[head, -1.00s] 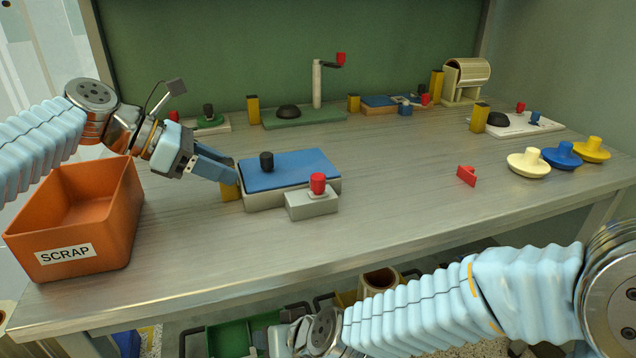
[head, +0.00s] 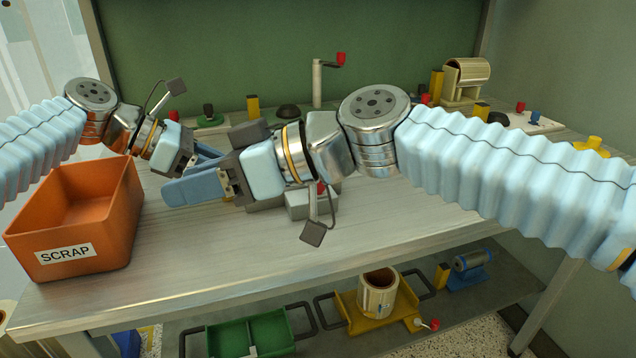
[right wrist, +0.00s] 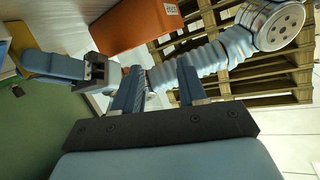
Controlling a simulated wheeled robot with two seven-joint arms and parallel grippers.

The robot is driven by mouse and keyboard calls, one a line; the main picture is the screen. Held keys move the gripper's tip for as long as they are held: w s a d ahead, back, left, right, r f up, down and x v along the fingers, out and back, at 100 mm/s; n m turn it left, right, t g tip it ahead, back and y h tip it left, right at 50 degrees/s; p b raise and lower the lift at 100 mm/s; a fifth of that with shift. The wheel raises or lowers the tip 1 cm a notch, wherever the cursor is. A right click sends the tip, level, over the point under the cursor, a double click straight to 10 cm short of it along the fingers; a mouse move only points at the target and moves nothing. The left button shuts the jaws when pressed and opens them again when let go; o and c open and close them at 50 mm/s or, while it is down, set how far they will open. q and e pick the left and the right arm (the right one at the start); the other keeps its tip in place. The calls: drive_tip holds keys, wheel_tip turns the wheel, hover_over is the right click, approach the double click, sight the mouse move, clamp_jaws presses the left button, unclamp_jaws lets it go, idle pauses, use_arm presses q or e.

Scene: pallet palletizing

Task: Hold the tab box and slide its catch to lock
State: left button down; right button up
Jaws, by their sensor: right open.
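The tab box (head: 264,206) is mostly hidden behind my right gripper and wrist in the head view.
An orange scrap bin (head: 80,225) stands at the table's front left. A crank post (head: 317,82) and other fixtures stand along the back. The front strip of table is clear. A lower shelf holds a green tray (head: 250,338) and a yellow tray (head: 350,318).

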drive_tip(key=w+d+n+h, duration=0.2)
drive_tip(key=w+d, duration=0.5)
drive_tip(key=d, duration=0.1)
drive_tip(key=n+g+h, duration=0.1)
drive_tip(key=h, duration=0.1)
approach(328, 194)
wheel_tip(328, 194, up, 2)
drive_tip(key=a, duration=0.3)
drive_tip(key=shift+x, duration=3.2)
drive_tip(key=shift+s+d+f, duration=0.1)
drive_tip(key=shift+f, duration=0.05)
clamp_jaws()
